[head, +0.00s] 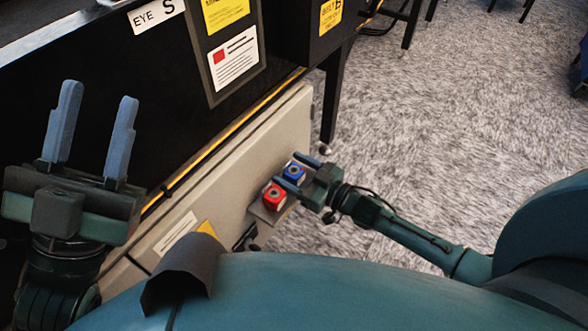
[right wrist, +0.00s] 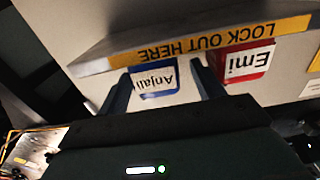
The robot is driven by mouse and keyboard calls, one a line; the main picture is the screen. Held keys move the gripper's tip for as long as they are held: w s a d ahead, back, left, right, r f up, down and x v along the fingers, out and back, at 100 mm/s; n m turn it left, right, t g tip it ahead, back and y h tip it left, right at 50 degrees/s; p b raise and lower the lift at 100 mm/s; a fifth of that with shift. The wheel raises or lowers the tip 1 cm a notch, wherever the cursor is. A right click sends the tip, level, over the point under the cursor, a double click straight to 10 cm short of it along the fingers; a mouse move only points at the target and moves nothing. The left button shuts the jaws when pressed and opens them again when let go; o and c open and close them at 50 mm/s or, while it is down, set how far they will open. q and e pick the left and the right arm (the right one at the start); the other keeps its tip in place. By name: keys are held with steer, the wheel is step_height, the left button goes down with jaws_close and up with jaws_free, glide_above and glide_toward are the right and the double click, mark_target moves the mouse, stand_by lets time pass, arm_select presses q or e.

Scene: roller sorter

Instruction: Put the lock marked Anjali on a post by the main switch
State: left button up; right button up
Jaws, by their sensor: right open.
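The blue lock marked Anjali (right wrist: 153,85) is at a ledge with a yellow "LOCK OUT HERE" strip (right wrist: 195,42). In the head view the blue lock (head: 293,174) is on the side of a beige cabinet. My right gripper (head: 301,171) is open, with its fingers on either side of the blue lock; in the right wrist view its fingers (right wrist: 161,82) flank it. Whether they touch it I cannot tell. My left gripper (head: 98,90) is open and empty, away to the left. The posts are hidden. A black handle (head: 246,237), perhaps the switch, is partly hidden.
A red lock marked Emi (right wrist: 246,62) sits close beside the blue lock and also shows in the head view (head: 274,198). The beige cabinet (head: 290,126) stands under the black machine. Carpet (head: 440,120) lies open to the right.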

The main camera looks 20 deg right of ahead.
arm_select(q)
steer(key=shift+r, duration=0.1)
arm_select(e)
steer(key=shift+s, duration=0.1)
arm_select(q)
steer(key=shift+w+d+f+n+g+y+p, duration=0.1)
steer(key=shift+d+f+n+g+y+p, duration=0.05)
steer(key=shift+f+n+y+p, duration=1.2)
steer(key=shift+w+d+f+n+g+y+p, duration=0.15)
steer(key=shift+f+n+y+p, duration=0.8)
steer(key=shift+f+n+y, duration=0.65)
arm_select(e)
steer(key=v, duration=1.3)
arm_select(q)
steer(key=shift+r, duration=0.2)
arm_select(e)
steer(key=shift+r, duration=0.1)
